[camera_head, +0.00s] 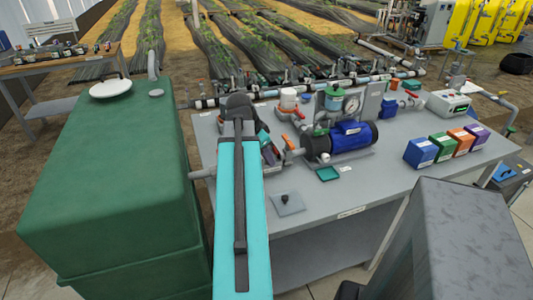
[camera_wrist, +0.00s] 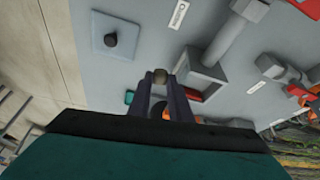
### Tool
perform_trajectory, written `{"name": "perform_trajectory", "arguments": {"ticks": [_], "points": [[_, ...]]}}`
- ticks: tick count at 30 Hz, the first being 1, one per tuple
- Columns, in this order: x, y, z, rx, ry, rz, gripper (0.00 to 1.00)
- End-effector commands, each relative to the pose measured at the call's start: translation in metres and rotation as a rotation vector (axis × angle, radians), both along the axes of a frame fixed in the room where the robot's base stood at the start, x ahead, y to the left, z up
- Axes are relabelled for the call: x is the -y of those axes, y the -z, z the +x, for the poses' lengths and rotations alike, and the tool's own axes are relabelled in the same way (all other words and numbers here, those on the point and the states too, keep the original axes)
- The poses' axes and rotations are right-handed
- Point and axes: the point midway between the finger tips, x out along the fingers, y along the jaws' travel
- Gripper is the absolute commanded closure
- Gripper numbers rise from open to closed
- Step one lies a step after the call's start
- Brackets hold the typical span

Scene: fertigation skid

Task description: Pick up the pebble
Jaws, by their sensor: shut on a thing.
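In the wrist view, the pebble (camera_wrist: 159,75) is a small, rounded, brown-grey lump at the tips of my gripper (camera_wrist: 160,80). The two dark fingers are shut on it, one on each side. The grey bench top shows beyond it; I cannot tell how far above the bench it is held. In the head view, my teal arm reaches over the left part of the bench and hides the pebble and most of the gripper.
The grey bench (camera_head: 365,185) carries a blue pump (camera_head: 352,137), a plate with a black knob (camera_head: 288,203), a small green tray (camera_head: 327,173) and several coloured boxes (camera_head: 420,152). A large green tank (camera_head: 115,170) stands left. The bench's front middle is fairly clear.

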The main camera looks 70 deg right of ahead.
Motion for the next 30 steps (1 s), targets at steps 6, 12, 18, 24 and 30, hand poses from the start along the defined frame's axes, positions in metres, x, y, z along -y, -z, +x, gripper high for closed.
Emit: {"name": "perform_trajectory", "arguments": {"ticks": [6, 12, 18, 24, 30], "points": [[-0.026, -0.001, -0.012, 0.0, 0.001, 0.0, 1.0], [-0.034, 0.0, -0.016, 0.0, 0.0, -0.001, 1.0], [-0.04, 0.0, -0.019, 0.0, 0.0, -0.001, 1.0], [-0.047, -0.001, -0.022, 0.0, 0.0, -0.001, 1.0], [-0.052, -0.003, -0.025, 0.0, -0.001, 0.0, 1.0]]}}
